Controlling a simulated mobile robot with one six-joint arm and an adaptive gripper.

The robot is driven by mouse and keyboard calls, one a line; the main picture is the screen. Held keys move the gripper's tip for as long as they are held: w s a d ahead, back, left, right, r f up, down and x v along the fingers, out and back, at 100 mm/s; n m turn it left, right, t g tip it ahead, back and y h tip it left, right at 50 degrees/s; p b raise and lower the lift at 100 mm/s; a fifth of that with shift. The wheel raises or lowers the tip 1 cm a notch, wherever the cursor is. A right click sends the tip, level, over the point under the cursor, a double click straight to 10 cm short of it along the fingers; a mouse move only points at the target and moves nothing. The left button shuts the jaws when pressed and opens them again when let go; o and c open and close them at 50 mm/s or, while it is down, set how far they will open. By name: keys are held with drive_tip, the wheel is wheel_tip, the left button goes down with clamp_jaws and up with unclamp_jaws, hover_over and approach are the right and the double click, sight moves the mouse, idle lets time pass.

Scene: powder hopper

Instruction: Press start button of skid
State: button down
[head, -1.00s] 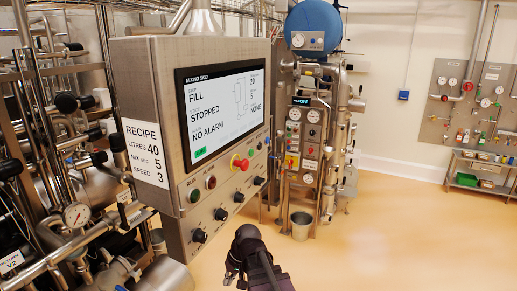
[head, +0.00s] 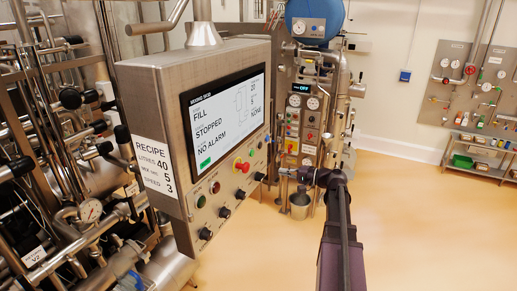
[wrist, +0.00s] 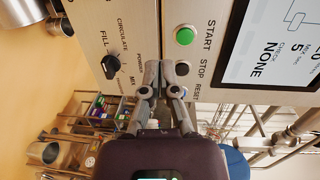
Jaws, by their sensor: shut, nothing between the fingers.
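The mixing skid's control box (head: 165,95) stands at centre left in the head view. Its green START button (wrist: 184,35) is plain in the wrist view, above my fingertips, unpressed as far as I can see. In the head view my gripper (head: 284,172) is right of the box.
The screen (head: 225,115) reads FILL, STOPPED, NO ALARM. A red emergency stop (head: 242,164) and several black knobs (head: 224,212) share the panel. A second unit (head: 305,130) and a bucket (head: 300,205) stand behind. Open floor (head: 430,230) lies to the right.

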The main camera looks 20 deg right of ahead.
sight(253, 154)
drive_tip(key=shift+m+t, duration=0.4)
drive_tip(key=shift+t, duration=0.3)
drive_tip(key=d+r, duration=0.2)
drive_tip(key=d, duration=0.1)
drive_tip(key=shift+s+d+r, duration=0.15)
drive_tip(key=shift+d+r, duration=0.05)
drive_tip(key=shift+r, duration=0.2)
drive_tip(key=x, duration=1.4)
